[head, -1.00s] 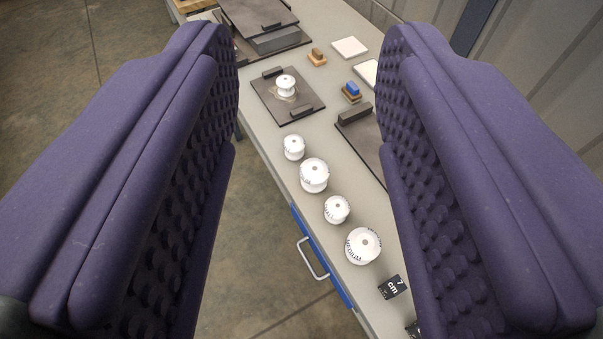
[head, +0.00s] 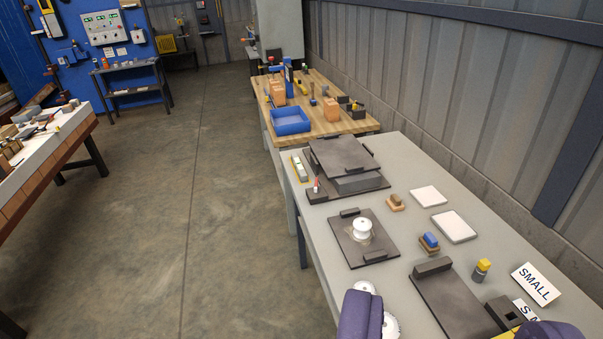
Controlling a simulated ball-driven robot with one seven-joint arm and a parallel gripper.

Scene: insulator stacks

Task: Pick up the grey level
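A small grey bar with yellowish edges (head: 299,168), which looks like the grey level, lies on the grey table's left edge, beside the stacked dark plates. It is small in the view, so I cannot make out any vial.
A red-tipped marker (head: 316,185) stands close to the bar. Stacked dark plates (head: 343,155) are right of it. A white insulator (head: 362,229) sits on a dark plate nearer me. A wooden bench with a blue tray (head: 290,121) is beyond. Open floor (head: 200,230) lies left.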

